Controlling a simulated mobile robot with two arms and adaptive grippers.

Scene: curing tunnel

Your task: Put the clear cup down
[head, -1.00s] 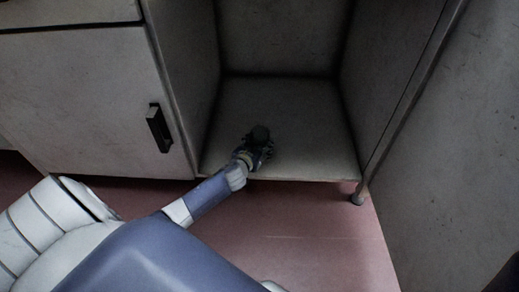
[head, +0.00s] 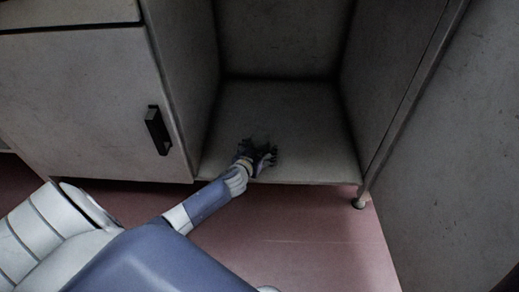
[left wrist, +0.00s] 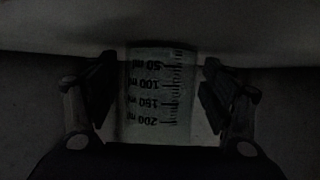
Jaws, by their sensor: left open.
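The clear cup (left wrist: 155,95) stands out in the left wrist view, with black ml markings that read upside down there. In the head view it is a faint, see-through shape (head: 260,138) on the bare cabinet floor, just beyond my left gripper (head: 259,153). My left gripper also shows in the left wrist view (left wrist: 155,95); its two fingers are spread, one on each side of the cup, with a narrow gap at each side. The cup's base is too dark to make out exactly. My right gripper is not in view.
The open cabinet bay (head: 310,125) has a bare floor around the cup, with walls left, right and back. A closed door with a black handle (head: 157,130) stands at the left. A grey panel (head: 450,150) stands at the right.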

